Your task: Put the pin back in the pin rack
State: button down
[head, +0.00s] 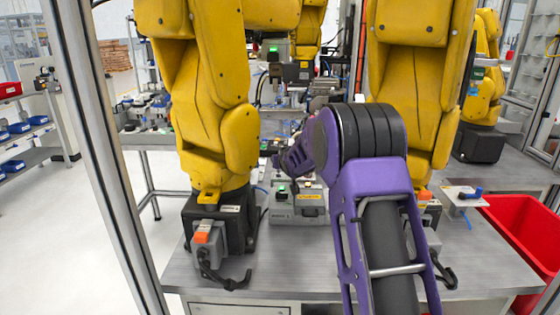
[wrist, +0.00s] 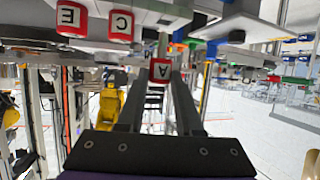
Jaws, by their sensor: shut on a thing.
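A red pin with a white letter A (wrist: 160,71) sits between the fingertips of my gripper (wrist: 158,80) in the wrist view. My gripper is shut on it. Two more red pins, marked E (wrist: 71,18) and C (wrist: 120,25), are at the upper left of that view, beside a pale plate-like part (wrist: 160,9) that may be the pin rack. The wrist picture looks upside down, and I cannot tell whether the A pin touches this part. In the head view my gripper (head: 274,156) points left over the bench; the pin in it is too small to make out there.
Yellow robot arms stand left (head: 215,100) and right (head: 415,90) of my purple arm on the grey bench (head: 330,285). A grey box (head: 298,207) stands between them. A red bin (head: 525,240) is at the right. The bench front is mostly clear.

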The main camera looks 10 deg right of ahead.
aim_at(279, 170)
jog(key=shift+f, duration=0.1)
dwell(0.3)
jog(key=shift+f+b, duration=1.45)
jog(key=shift+f, duration=0.4)
jog(key=shift+f, duration=0.15)
jog(key=c, duration=0.5)
grip_release()
jog(key=shift+s, duration=0.1)
jog(key=v, duration=1.7)
jog(key=shift+p, duration=0.4)
